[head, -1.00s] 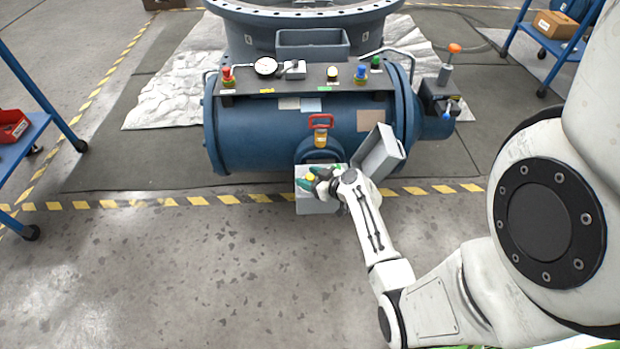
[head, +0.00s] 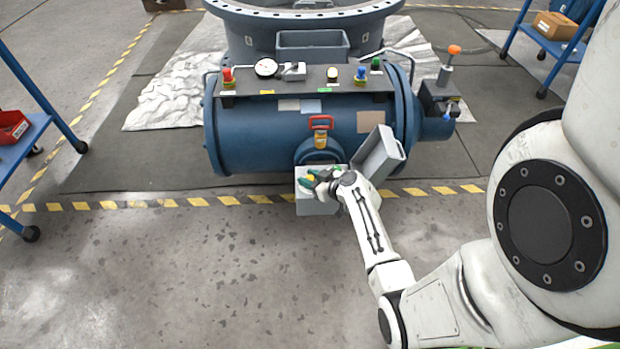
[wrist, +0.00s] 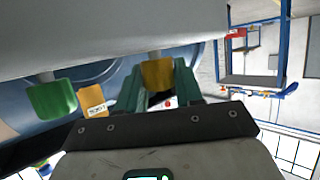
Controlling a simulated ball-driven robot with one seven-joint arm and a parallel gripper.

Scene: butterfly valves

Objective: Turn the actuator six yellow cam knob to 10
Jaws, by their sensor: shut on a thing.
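The yellow cam knob (wrist: 157,74) shows in the wrist view between the green fingers of my gripper (wrist: 156,92). The fingers are shut on it from both sides. In the head view my gripper (head: 309,179) is at the top of the light grey box (head: 318,206) in front of the blue actuator cylinder (head: 265,138). The knob is small there and mostly hidden by the fingers. Its scale and pointer cannot be read in either view.
A green knob (wrist: 52,100) and a yellow tag (wrist: 93,102) are left of the held knob in the wrist view. A tilted grey box (head: 380,153) stands close right of my gripper. A red-handled valve (head: 320,124) is just behind. The floor in front is clear.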

